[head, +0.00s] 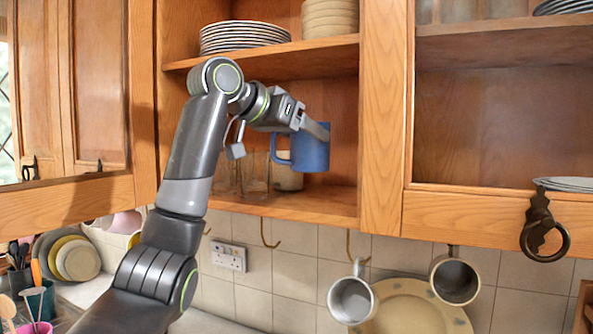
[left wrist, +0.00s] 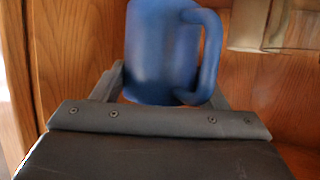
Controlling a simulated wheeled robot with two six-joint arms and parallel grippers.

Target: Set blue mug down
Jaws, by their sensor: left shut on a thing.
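The blue mug (head: 311,150) is upright inside the open cupboard, over the lower shelf (head: 290,207), with its handle toward the left in the head view. My left gripper (head: 317,130) is shut on it, with fingers on both sides of its body. In the left wrist view the mug (left wrist: 160,50) sits between the fingers (left wrist: 162,90), handle to the right. The mug's base looks a little above the shelf; whether it touches is hard to tell. My right gripper is not in view.
Plates (head: 243,37) and bowls (head: 330,18) fill the upper shelf. The cupboard's upright post (head: 383,120) is close on the right. Mugs (head: 352,299) hang below.

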